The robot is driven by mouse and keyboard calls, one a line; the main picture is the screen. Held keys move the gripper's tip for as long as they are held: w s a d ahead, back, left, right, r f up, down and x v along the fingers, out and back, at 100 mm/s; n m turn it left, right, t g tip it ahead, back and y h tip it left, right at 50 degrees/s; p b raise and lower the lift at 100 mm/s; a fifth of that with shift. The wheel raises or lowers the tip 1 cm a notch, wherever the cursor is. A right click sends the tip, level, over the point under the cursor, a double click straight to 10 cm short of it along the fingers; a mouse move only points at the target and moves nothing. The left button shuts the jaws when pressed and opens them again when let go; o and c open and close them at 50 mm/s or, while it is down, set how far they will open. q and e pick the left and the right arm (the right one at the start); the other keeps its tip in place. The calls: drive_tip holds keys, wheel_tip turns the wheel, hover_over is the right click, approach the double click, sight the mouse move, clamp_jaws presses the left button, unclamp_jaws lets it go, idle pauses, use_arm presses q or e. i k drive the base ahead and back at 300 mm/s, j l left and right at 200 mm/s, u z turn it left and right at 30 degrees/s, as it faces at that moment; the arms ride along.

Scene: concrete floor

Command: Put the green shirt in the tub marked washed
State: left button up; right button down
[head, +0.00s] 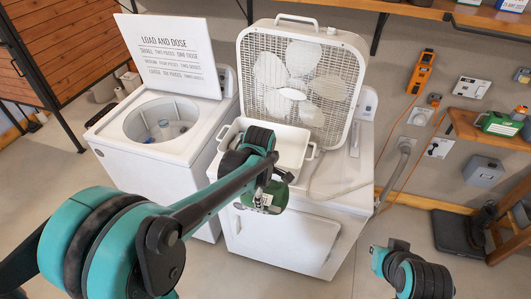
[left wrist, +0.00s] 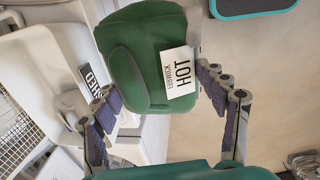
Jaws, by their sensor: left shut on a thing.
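The green shirt (head: 279,192) is a folded bundle held in front of the dryer, just outside the near side of the white tub (head: 291,140). In the left wrist view the shirt (left wrist: 142,55) carries a white tag reading "HOT". My left gripper (head: 266,188) is shut on the shirt, with a finger on each side of it in the left wrist view (left wrist: 155,82). The tub stands on the dryer top. Its dark label (left wrist: 91,75), partly hidden by a finger, shows the letters "SHED". My right gripper is out of view.
A box fan (head: 302,85) stands upright behind the tub. A top-loading washer (head: 150,163) with its lid open stands to the left; its lid reads "LOAD AND DOSE".

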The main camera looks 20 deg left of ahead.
sight(283, 159)
drive_tip(key=i, duration=1)
